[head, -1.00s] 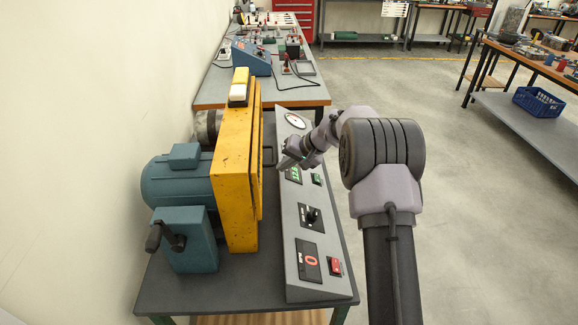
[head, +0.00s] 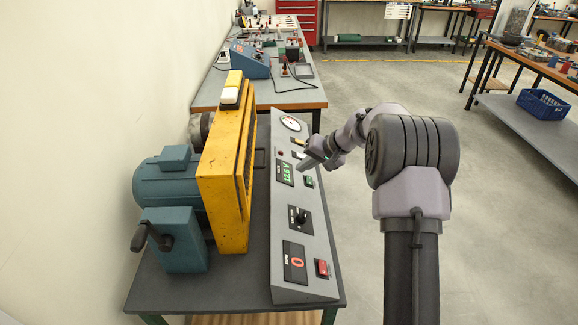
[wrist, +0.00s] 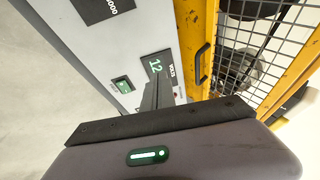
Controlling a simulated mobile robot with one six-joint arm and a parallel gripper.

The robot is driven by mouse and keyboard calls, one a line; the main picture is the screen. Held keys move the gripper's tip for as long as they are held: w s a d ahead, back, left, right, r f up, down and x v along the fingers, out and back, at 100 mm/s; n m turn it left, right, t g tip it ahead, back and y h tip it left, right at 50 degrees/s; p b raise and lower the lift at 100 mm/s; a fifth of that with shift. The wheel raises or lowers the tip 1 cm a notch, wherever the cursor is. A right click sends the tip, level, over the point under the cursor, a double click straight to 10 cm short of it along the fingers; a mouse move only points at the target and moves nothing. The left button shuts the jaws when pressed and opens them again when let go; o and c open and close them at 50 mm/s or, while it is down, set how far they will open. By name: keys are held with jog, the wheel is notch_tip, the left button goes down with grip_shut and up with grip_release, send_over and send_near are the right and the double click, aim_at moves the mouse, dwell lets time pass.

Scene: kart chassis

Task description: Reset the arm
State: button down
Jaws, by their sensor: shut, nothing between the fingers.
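My gripper (head: 303,166) is at the end of my arm, above the sloped grey control panel (head: 262,240), near its green digital display (head: 286,173). It is shut and empty. In the wrist view the closed dark fingers (wrist: 156,95) point toward the panel, with the green-lit display (wrist: 156,66) just beyond the tips. I cannot tell whether the fingertips touch the panel.
A yellow guard housing (head: 222,180) with a teal motor (head: 165,187) stands left of the panel on the grey bench. A red switch (head: 322,268) and black knob (head: 299,216) sit on the panel. Open floor lies to the right.

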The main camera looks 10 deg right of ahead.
jog(key=s+a+r+h, duration=0.1)
jog(key=s+a+r, duration=0.4)
jog(key=s+r, duration=0.5)
jog(key=s+a+r+h, duration=0.1)
jog(key=s+a+r, duration=0.5)
jog(key=s+r, duration=0.45)
jog(key=s+a+f, duration=0.1)
jog(key=s+f, duration=0.1)
jog(key=s, duration=0.8)
jog(key=s+a+f+h, duration=0.1)
jog(key=s+f, duration=0.1)
jog(key=s, duration=0.9)
jog(key=shift+h+p, duration=0.3)
jog(key=shift+p, duration=0.15)
jog(key=shift+f, duration=0.1)
